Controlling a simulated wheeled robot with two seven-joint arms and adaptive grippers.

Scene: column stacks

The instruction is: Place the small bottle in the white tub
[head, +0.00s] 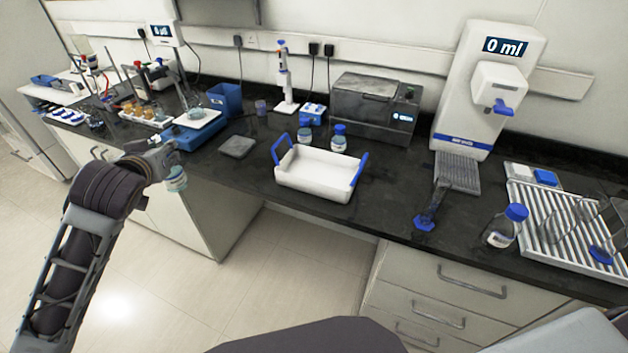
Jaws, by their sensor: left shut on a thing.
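The white tub (314,187) with blue handles stands on the black bench in the middle of the head view; its inside looks empty. My left gripper (170,163) is shut on a small bottle (177,181) with a pale label. It holds the bottle in front of the bench edge, left of the tub and apart from it. The jaws hide the bottle's top. Two similar bottles with blue caps, one at the left (305,135) and one at the right (339,139), stand just behind the tub. My right gripper is not in view.
A grey pad (237,147) lies left of the tub, and a balance (196,122) stands farther left. A dark box-shaped device (374,108) stands behind the tub.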

